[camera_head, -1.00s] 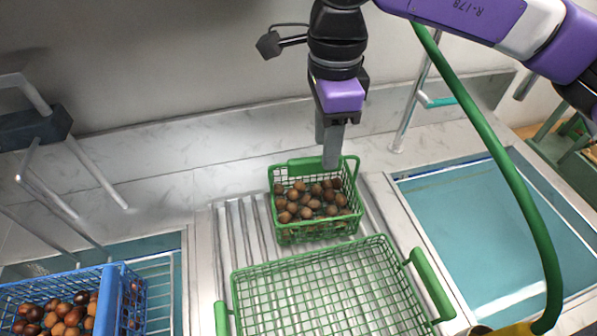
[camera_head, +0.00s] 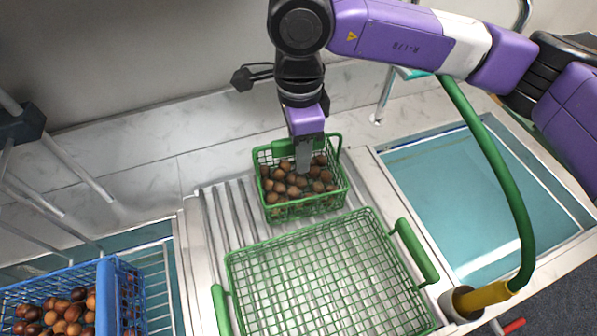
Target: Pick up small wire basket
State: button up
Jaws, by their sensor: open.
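The small green wire basket (camera_head: 305,208) stands on the slatted metal rack behind the large green basket. It is filled with brown chestnuts (camera_head: 290,182) and has a raised green handle on its right and a green grip along its back. My gripper (camera_head: 304,160) points down over the basket's back part. Its fingers are open and overlap the chestnuts in the picture. I cannot tell whether the fingers touch the basket's back wall or the chestnuts. The gripper hides part of the back rim.
A large empty green wire basket (camera_head: 320,275) stands in front. A blue crate (camera_head: 108,300) of chestnuts is at lower left. A teal sink (camera_head: 480,190) lies to the right, with a green hose (camera_head: 505,170) in front of it. Metal slats (camera_head: 225,220) show left of the small basket.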

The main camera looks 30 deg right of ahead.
grip_shut()
dwell(1.4)
